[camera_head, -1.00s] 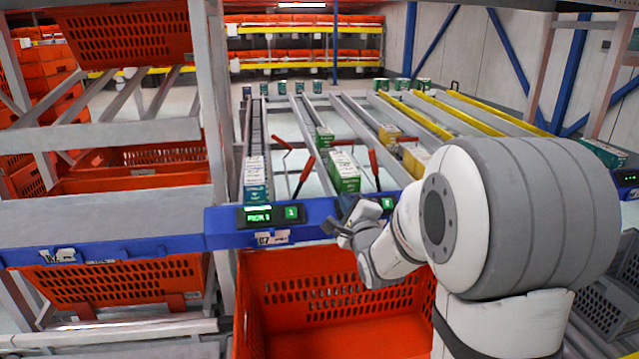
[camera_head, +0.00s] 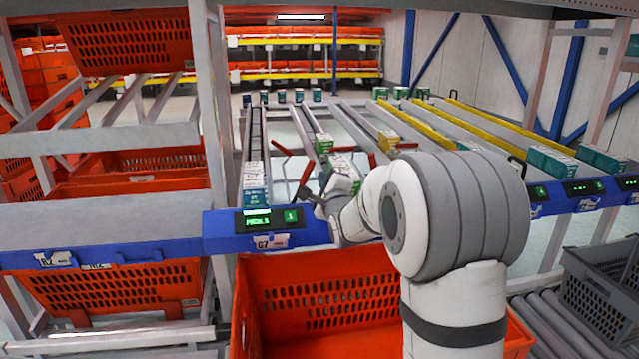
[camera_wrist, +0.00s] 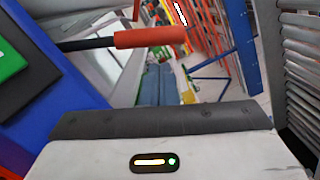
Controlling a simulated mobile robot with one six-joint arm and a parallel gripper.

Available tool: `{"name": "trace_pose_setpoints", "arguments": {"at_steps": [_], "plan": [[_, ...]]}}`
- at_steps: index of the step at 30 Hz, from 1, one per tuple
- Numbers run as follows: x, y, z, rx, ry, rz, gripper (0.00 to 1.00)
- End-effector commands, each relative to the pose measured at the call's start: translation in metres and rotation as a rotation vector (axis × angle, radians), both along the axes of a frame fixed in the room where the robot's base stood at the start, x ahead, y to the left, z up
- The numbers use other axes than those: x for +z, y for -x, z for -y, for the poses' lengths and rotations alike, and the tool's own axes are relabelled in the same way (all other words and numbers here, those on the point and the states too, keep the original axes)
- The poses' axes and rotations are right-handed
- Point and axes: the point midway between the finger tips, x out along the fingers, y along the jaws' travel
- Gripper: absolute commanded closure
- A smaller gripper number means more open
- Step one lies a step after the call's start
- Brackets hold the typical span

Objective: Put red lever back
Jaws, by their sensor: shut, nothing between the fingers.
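Red-handled levers stand among the flow lanes behind the blue rail. One red lever (camera_head: 307,170) leans just above my gripper (camera_head: 322,202) in the head view. A second red handle (camera_head: 280,147) is a little farther back to the left, and a third (camera_head: 372,160) is to the right, partly hidden by my arm. My gripper is over the blue rail, shut and empty. In the wrist view a red lever handle (camera_wrist: 150,38) on a black rod crosses the upper left, ahead of my gripper's dark housing. Contact with a lever cannot be told.
The blue rail (camera_head: 222,243) carries a lit green display (camera_head: 257,219). A carton stack (camera_head: 256,185) fills the left lane. An orange tote (camera_head: 285,262) sits below the rail. A grey crate (camera_head: 605,285) stands on rollers at right.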

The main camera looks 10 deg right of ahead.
Motion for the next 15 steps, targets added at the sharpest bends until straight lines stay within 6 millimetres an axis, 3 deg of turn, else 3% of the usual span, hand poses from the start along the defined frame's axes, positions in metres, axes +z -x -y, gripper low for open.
{"name": "trace_pose_setpoints", "arguments": {"at_steps": [5, 15], "plan": [[0.0038, -0.0016, -0.0103, 0.0, -0.001, -0.001, 1.0], [0.0048, -0.0017, -0.0109, -0.001, 0.0, -0.002, 1.0]]}}
